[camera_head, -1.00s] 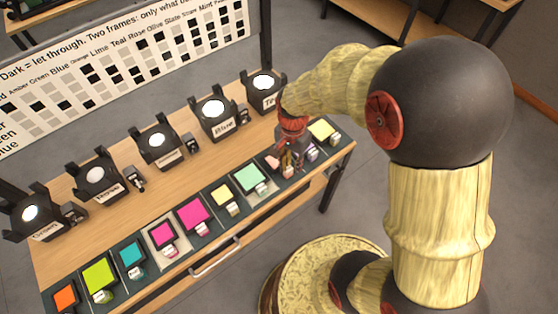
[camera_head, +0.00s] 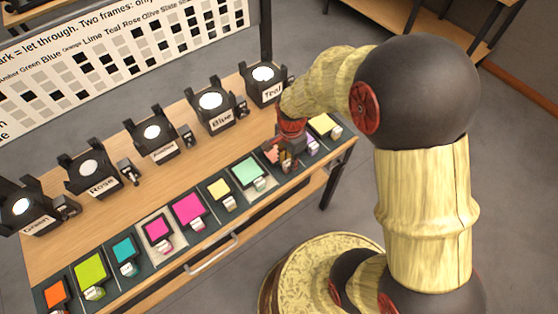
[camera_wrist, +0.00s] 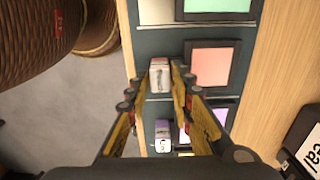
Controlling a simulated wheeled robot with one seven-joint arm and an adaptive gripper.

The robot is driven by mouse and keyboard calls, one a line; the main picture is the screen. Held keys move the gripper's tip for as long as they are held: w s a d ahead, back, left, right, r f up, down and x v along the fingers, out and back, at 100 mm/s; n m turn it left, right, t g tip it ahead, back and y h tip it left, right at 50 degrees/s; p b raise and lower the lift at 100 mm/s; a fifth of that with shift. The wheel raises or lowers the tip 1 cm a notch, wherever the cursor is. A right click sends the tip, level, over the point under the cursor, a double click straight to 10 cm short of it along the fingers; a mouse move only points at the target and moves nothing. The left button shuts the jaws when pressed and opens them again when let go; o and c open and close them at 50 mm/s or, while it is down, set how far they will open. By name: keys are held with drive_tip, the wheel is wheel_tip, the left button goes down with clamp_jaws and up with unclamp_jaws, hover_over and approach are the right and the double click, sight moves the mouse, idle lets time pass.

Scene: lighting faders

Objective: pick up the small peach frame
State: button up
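The small peach frame (camera_wrist: 211,65) lies flat in a dark slot of the rack in the wrist view, a square peach pane with a dark border. Its pale labelled grip block (camera_wrist: 160,75) stands at its left side. My gripper (camera_wrist: 158,84) is open, with its fingertips on either side of that block and a gap visible on both sides. Whether the fingertips are at the block's height is hard to tell. In the head view my gripper (camera_head: 288,154) covers most of the block, and only part of the peach frame (camera_head: 271,153) shows beside it.
A purple frame (camera_wrist: 213,113) with its own block (camera_wrist: 163,134) lies close by. A mint frame (camera_head: 248,173) is on the other side. Several lamps stand behind the row, including the Teal lamp (camera_head: 265,82). A drawer handle (camera_head: 213,254) juts from the table front.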

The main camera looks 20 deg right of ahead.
drive_tip(key=shift+f, duration=0.35)
drive_tip(key=shift+c, duration=1)
drive_tip(key=c, duration=0.4)
drive_tip(key=shift+r, duration=0.2)
